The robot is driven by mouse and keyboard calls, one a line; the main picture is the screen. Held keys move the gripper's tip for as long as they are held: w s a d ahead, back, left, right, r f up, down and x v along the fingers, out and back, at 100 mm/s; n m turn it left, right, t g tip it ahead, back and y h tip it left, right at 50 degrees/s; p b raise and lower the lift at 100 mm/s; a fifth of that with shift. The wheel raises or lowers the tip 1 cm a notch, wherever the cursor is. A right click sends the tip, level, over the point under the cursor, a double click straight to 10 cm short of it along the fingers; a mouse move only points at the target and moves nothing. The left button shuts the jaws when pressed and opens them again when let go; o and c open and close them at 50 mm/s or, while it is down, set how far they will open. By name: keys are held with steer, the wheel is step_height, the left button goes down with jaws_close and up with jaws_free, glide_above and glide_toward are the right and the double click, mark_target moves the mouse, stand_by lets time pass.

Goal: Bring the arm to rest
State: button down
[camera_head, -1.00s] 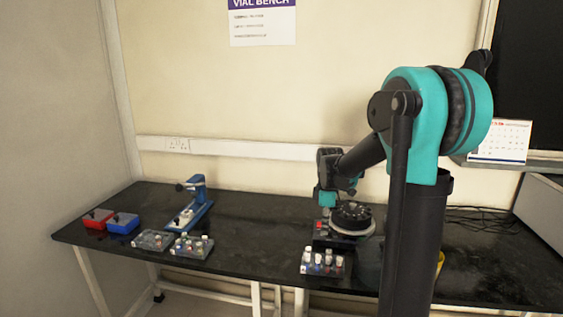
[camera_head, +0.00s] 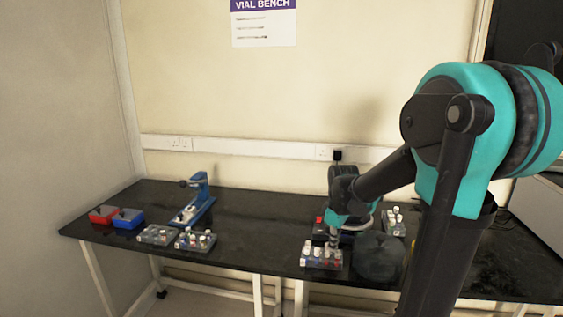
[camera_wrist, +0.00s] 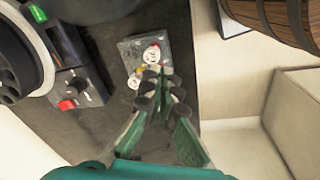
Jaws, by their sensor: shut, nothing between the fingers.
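My arm (camera_head: 458,140), teal and black, reaches from the right foreground down to the bench. My gripper (camera_head: 332,246) is low over the front rack of vials (camera_head: 320,262) in the head view. In the wrist view, my gripper (camera_wrist: 158,76) has its green and grey fingers together, with nothing seen between them. The fingertips overlap a clear rack (camera_wrist: 130,48) with white-capped vials in the picture. I cannot tell whether they touch it.
A black machine with a red button (camera_wrist: 67,104) stands close by on the bench (camera_head: 258,220). A dark rounded container (camera_head: 378,262) is right of my gripper, with another vial rack (camera_head: 397,228) behind. Red (camera_head: 102,215) and blue (camera_head: 127,219) boxes stand far left. The bench's middle is clear.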

steer(key=s+d+f+m+t, duration=0.1)
steer(key=s+f+m, duration=0.2)
steer(key=s+m, duration=0.2)
steer(key=s+d+f+m+t, duration=0.1)
steer(key=s+f+m, duration=0.2)
steer(key=s, duration=0.7)
steer(key=m, duration=0.2)
steer(key=shift+s+d+f+m+t, duration=0.15)
steer(key=shift+d+f+m+t, duration=0.05)
steer(key=shift+f+m+t, duration=0.2)
